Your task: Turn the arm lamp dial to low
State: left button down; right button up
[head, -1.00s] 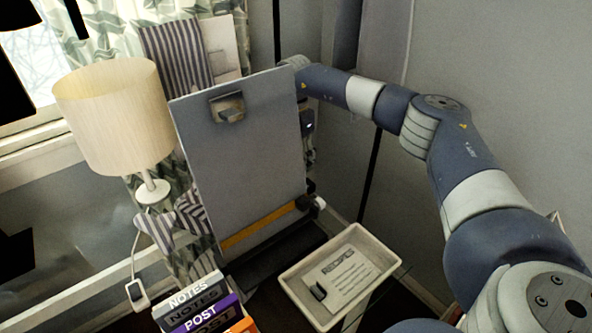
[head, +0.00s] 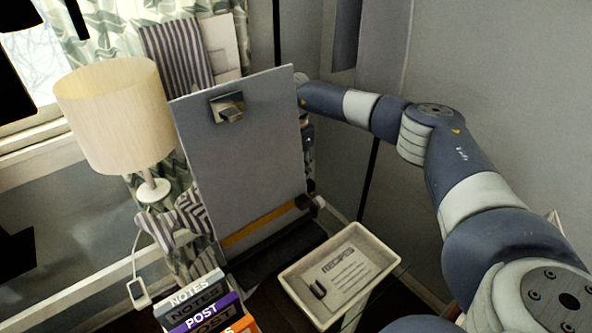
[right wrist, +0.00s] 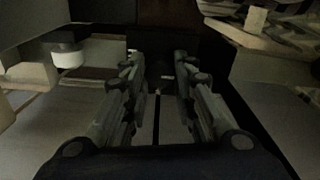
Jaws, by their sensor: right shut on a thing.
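My right gripper (right wrist: 159,66) shows in the right wrist view, its two fingers reaching forward with a narrow dark gap between them. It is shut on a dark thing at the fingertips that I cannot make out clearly. In the head view my right arm reaches behind the upright grey board (head: 245,165), which hides that gripper and what it holds. I cannot pick out the arm lamp or its dial for certain. A table lamp (head: 115,115) with a cream shade stands left of the board; a small pale cord control (head: 138,292) hangs below it. My left gripper is not in view.
A cream tray (head: 290,290) with a card in it lies right of the board's foot. Grey walls close in behind my right arm. Black shapes show at the left edge.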

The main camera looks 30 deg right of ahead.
jog(key=m+p, duration=0.1)
jog(key=m, duration=0.5)
jog(key=shift+m+p, duration=0.35)
jog(key=shift+m, duration=0.05)
jog(key=m+p, duration=0.1)
jog(key=m, duration=0.5)
jog(key=shift+s, duration=0.1)
jog(key=shift+m+p, duration=0.3)
jog(key=o, duration=1.1)
jog(key=shift+c, duration=0.2)
